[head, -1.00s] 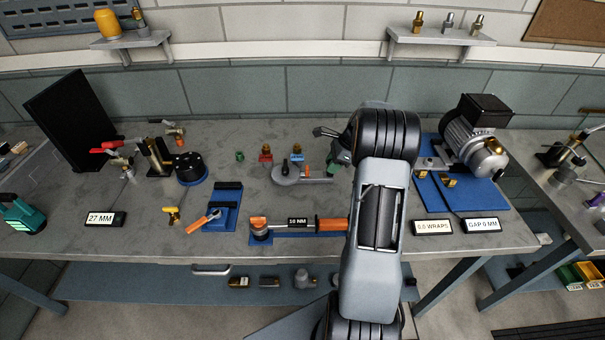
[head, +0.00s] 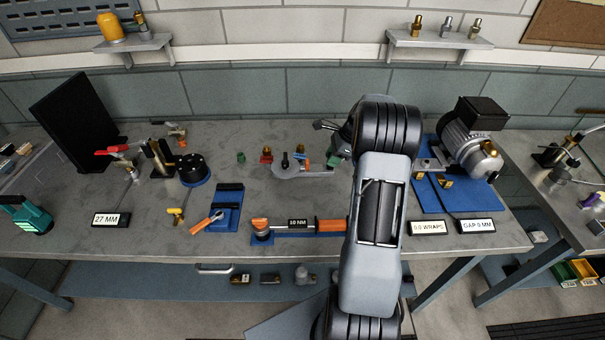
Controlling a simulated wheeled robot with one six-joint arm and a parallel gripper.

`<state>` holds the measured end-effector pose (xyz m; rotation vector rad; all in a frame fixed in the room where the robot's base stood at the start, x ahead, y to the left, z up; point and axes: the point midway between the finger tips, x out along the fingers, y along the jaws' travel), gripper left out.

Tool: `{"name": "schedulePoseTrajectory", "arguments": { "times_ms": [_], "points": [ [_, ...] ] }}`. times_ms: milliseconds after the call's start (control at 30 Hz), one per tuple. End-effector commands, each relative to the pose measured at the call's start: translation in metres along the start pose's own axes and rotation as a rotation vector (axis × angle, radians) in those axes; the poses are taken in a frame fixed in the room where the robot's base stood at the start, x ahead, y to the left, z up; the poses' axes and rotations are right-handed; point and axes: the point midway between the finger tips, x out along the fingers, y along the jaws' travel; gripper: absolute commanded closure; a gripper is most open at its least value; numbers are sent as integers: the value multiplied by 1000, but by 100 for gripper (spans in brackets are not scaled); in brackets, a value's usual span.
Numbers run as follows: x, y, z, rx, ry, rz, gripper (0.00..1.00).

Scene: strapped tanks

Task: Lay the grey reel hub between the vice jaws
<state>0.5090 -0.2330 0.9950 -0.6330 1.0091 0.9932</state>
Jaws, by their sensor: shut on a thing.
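My gripper (head: 334,150) is at the back middle of the bench, left of my wrist, partly hidden by my own arm. It is shut on a small piece, which I take to be the grey reel hub; its outline is mostly hidden. A small green part shows at the gripper's lower end, close to a grey fixture with a rounded left end (head: 284,172). I cannot pick out the vice jaws for certain. A low metal fixture with brass blocks (head: 445,182) lies on the blue mat (head: 470,198) at the right, behind the gap sign (head: 477,226).
A motor (head: 468,135) stands on the blue mat. Red (head: 266,155) and green (head: 241,157) small fittings stand left of the grey fixture. An orange-handled wrench (head: 310,225) lies in front. A black round block (head: 191,168) and black panel (head: 75,122) stand left.

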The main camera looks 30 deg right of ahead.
Motion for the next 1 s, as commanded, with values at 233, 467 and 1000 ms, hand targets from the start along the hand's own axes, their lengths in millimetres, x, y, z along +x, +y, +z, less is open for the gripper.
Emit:
{"name": "schedulePoseTrajectory", "arguments": {
  "times_ms": [233,467,1000],
  "points": [
    [-11,0,5,0,0,-2,100],
    [-12,0,6,0,-1,-2,100],
    [-26,0,12,0,0,-2,100]
  ]
}}
